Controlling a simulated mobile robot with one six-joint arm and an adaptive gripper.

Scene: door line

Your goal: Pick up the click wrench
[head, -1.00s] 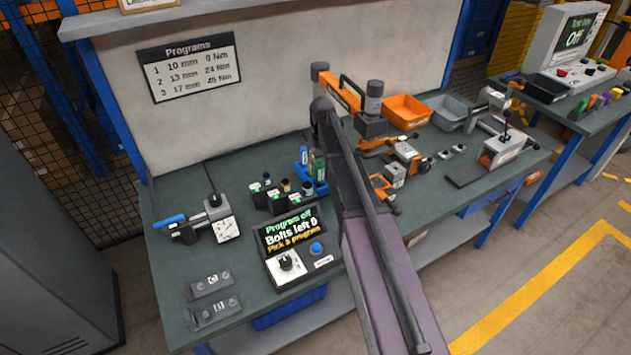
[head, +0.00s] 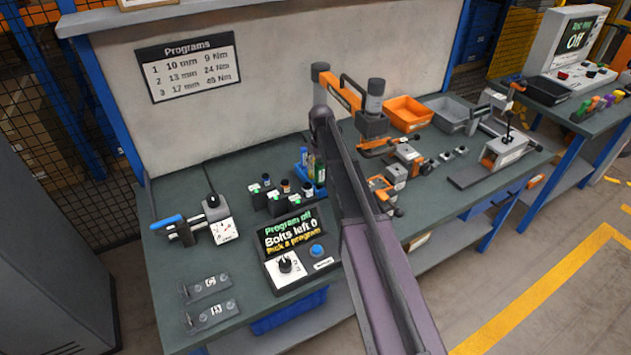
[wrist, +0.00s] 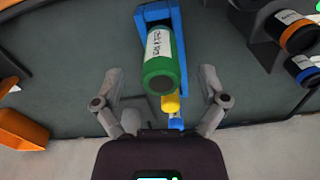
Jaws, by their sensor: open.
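I cannot tell for sure which thing is the click wrench. In the wrist view a green-ended cylinder (wrist: 163,68) with a white label stands in a blue holder (wrist: 153,14); I cannot read the label surely. It shows in the head view as a green shape (head: 319,170) beside my arm. My gripper (wrist: 160,75) is open, with one finger on each side of the cylinder and gaps between. A small yellow part (wrist: 171,103) shows just below the cylinder. In the head view my arm hides the gripper. A blue-handled tool (head: 176,226) lies at the bench's left.
Black sockets or bottles (head: 272,197) stand left of the holder. A control box (head: 290,252) reads "Program off, Bolts left 0". Orange (head: 407,112) and grey bins (head: 450,112) and an orange-black fixture (head: 372,130) stand to the right.

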